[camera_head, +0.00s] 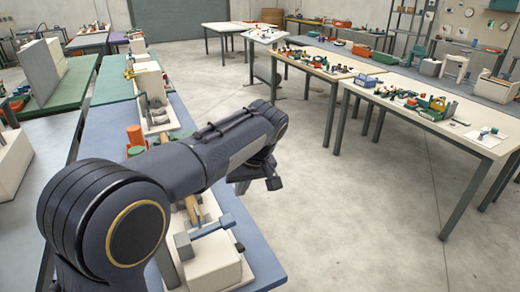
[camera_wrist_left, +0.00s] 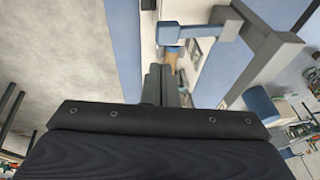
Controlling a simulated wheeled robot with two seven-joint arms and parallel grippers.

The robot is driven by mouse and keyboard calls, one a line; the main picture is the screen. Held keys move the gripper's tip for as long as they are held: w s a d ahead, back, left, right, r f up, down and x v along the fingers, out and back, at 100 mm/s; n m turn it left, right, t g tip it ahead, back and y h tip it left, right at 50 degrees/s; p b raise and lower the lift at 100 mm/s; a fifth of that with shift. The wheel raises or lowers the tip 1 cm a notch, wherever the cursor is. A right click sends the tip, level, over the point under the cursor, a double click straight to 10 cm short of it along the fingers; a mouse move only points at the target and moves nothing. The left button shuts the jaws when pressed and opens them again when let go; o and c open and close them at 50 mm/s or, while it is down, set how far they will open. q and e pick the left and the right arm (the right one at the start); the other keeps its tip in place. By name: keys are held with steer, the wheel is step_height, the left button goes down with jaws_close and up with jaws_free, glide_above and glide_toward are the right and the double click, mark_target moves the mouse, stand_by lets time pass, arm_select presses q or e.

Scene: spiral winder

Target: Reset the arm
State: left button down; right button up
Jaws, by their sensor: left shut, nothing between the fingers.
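My left arm comes in from the left of the head view and stretches across the blue table. Its gripper (camera_head: 272,183) hangs past the table's right edge, above the floor. In the left wrist view the two dark fingers of my left gripper (camera_wrist_left: 163,82) are together, with nothing between them. A winder-like device with a pale base (camera_head: 218,268) and a blue bar (camera_head: 213,226) stands on the table below the arm. The blue bar (camera_wrist_left: 184,33) also shows in the wrist view, ahead of the fingers and apart from them. My right gripper is not in view.
The blue table (camera_head: 97,138) carries red and green cylinders (camera_head: 136,138) beside my arm, partly hidden by it. Two long tables (camera_head: 455,128) with many small parts stand at the right. Grey floor (camera_head: 330,220) lies clear between them.

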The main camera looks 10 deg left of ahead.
arm_select(q)
steer(key=s+a+f+m+h, duration=0.15)
steer(key=s+a+h, duration=0.35)
steer(key=s+a, duration=0.5)
steer(key=s+f+m+t+h, duration=0.1)
steer(key=s+f+t, duration=0.1)
steer(key=s, duration=0.7)
steer(key=s+d+f+m+t+h, duration=0.1)
steer(key=s+f+m+t, duration=0.1)
steer(key=s, duration=0.7)
steer(key=shift+d+f, duration=0.25)
steer(key=shift+f, duration=0.2)
